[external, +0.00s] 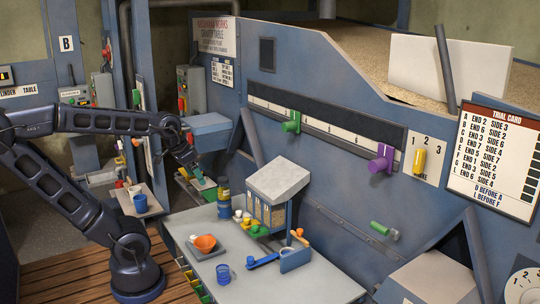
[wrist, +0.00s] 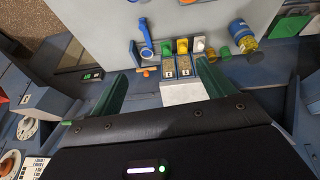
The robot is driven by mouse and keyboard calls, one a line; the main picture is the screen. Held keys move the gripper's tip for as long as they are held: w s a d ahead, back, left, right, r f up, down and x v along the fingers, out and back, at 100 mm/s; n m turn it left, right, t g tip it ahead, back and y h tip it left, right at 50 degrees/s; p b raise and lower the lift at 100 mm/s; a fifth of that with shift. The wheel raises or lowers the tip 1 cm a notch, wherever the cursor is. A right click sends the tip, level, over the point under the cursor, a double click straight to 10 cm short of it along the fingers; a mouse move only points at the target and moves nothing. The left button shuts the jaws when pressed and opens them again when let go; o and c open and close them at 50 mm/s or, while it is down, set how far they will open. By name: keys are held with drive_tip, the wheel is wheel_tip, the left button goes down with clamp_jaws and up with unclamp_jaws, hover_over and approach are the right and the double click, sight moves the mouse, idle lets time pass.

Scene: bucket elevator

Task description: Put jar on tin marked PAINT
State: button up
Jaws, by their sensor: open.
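No PAINT marking is readable on any tin. My gripper (external: 201,182) is left of the container and apart from it. In the wrist view its green fingers (wrist: 161,90) are spread wide, with nothing held between them.
A pale-topped hopper box (external: 278,180) stands close right of the container. The table's front is fairly clear.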

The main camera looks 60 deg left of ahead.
drive_tip(key=shift+s+d+f+m, duration=0.1)
drive_tip(key=shift+s+d, duration=0.15)
drive_tip(key=shift+s, duration=0.2)
drive_tip(key=shift+s+d+m, duration=0.1)
drive_tip(key=shift+s+d, duration=0.15)
drive_tip(key=shift+s, duration=0.25)
drive_tip(key=shift+s+d+f+m, duration=0.1)
drive_tip(key=shift+s+d, duration=0.15)
drive_tip(key=shift+s, duration=0.2)
